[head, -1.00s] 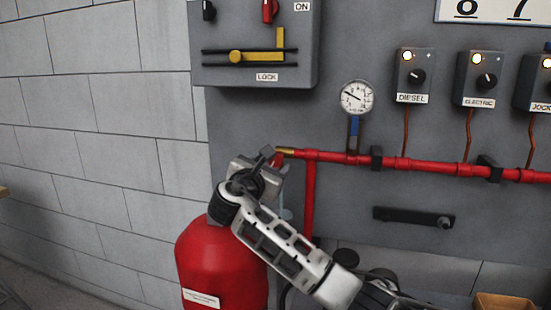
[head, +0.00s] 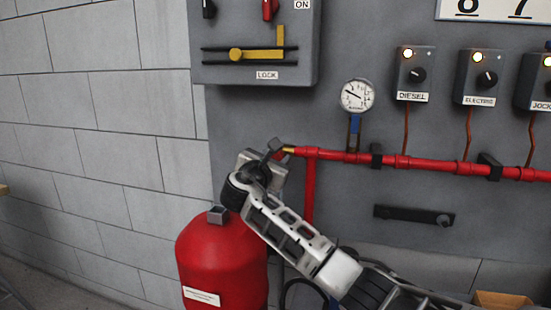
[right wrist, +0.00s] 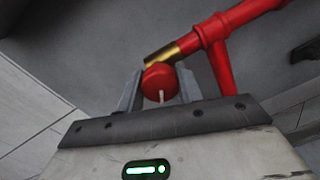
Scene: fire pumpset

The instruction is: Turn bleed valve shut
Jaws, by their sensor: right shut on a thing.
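The bleed valve is a round red knob (right wrist: 160,78) with a pale mark, at the brass end (right wrist: 163,54) of a red pipe. In the right wrist view the knob sits between the two fingers of my right gripper (right wrist: 158,88), which is shut on it. In the head view my right gripper (head: 276,149) is at the left end of the pipe and mostly hides the knob; the brass end (head: 289,150) shows just beside it. My left gripper is not in view.
The red pipe (head: 430,166) runs right along the grey panel, under a pressure gauge (head: 356,95). A red tank (head: 215,265) stands below my right gripper. A grey box with a yellow lever (head: 262,56) is above. A black bar handle (head: 410,214) is lower right.

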